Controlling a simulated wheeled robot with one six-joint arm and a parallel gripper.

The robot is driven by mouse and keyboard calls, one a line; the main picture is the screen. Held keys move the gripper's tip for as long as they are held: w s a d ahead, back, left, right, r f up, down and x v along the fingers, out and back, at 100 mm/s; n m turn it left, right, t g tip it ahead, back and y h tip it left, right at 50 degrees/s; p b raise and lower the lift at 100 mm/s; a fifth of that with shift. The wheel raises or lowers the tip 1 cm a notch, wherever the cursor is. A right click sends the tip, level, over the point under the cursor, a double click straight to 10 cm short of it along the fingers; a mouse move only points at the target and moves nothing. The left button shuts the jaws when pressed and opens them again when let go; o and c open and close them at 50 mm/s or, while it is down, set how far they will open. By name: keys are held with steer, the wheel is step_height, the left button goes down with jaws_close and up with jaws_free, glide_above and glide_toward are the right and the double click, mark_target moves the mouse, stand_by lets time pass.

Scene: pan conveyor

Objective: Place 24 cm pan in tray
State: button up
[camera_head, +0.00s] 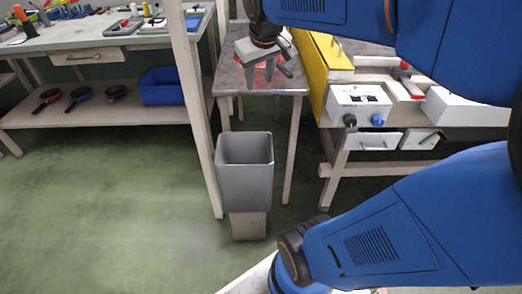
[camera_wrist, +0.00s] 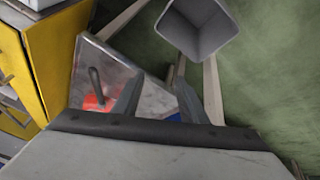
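My gripper (camera_head: 261,84) points down over the metal-topped table in the head view. Its two fingers stand apart and nothing is between them. In the wrist view the gripper (camera_wrist: 157,100) is also open, with the tabletop beyond it. A red round-looking item (camera_wrist: 97,103) with a dark upright handle-like part lies on that tabletop, left of the fingers; it is partly hidden. Pans with red (camera_head: 48,97), blue (camera_head: 78,96) and black (camera_head: 116,92) handles lie on the lower shelf at left. Their sizes cannot be read. I cannot tell which thing is the tray.
The metal table (camera_head: 228,82) stands behind a grey bin (camera_head: 245,165). A yellow panel (camera_head: 324,62) rises at the table's right, beside a bench with a white control box (camera_head: 358,104). A blue crate (camera_head: 162,86) sits on the left shelf. Green floor is open at left.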

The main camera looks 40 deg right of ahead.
steer(key=s+a+f+y, duration=0.1)
steer(key=s+a+f, duration=0.4)
steer(key=s, duration=0.3)
steer(key=s+a+f+y, duration=0.1)
steer(key=s+a+f, duration=0.4)
steer(key=s, duration=0.3)
steer(key=shift+s+a+n, duration=0.2)
steer(key=shift+a+n, duration=0.2)
steer(key=shift+a, duration=0.15)
